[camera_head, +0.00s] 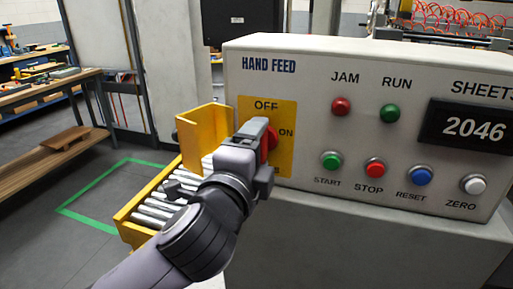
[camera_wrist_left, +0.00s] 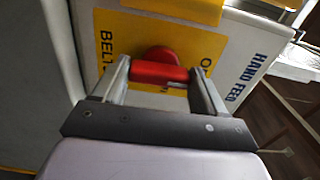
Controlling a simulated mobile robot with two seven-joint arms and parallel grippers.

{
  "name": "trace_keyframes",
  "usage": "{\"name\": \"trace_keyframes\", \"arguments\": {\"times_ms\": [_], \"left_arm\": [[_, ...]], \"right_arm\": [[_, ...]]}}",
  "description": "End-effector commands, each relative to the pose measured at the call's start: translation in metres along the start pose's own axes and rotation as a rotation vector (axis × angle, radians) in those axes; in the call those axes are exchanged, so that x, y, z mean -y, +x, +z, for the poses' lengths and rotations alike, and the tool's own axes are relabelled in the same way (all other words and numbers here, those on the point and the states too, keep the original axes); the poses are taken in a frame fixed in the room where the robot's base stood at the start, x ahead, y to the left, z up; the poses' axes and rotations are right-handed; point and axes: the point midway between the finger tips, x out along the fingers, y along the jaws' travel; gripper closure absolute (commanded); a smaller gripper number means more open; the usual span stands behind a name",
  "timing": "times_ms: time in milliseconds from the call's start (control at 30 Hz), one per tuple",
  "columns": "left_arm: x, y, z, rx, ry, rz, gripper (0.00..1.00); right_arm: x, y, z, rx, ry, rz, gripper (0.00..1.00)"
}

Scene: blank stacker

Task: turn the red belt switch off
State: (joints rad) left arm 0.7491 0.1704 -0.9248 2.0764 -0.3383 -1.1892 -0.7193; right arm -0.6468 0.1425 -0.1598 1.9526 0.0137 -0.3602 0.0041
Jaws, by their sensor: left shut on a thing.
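The red belt switch (camera_head: 272,141) sits on a yellow plate (camera_head: 285,108) on the grey panel, with OFF printed above it and ON to its right. In the head view my left gripper covers much of it. In the left wrist view the red handle (camera_wrist_left: 150,74) lies between the two fingers of my left gripper (camera_wrist_left: 160,76), which is shut on it. The handle runs roughly along the line between the BELT and OFF letters, close to upright on the panel. My right gripper is in neither view.
The panel carries a red JAM lamp (camera_head: 341,106), a green RUN lamp (camera_head: 389,113), several push buttons such as STOP (camera_head: 375,169), and a counter (camera_head: 470,126) reading 2046. A yellow roller tray (camera_head: 130,232) stands left of the panel. A wooden bench (camera_head: 50,90) is further left.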

Motion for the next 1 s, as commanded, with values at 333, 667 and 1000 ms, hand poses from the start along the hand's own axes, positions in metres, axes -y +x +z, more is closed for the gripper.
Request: {"name": "trace_keyframes", "arguments": {"times_ms": [333, 667, 1000], "left_arm": [[-0.001, 0.000, -0.001, -0.002, -0.003, 0.003, 0.02], [-0.001, -0.013, -0.001, -0.004, -0.002, 0.000, 0.02], [-0.001, -0.059, -0.001, -0.004, -0.003, 0.002, 0.02]], "right_arm": [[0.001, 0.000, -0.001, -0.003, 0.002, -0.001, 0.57], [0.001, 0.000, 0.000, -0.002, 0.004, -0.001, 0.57], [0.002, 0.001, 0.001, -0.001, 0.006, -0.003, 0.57]]}}
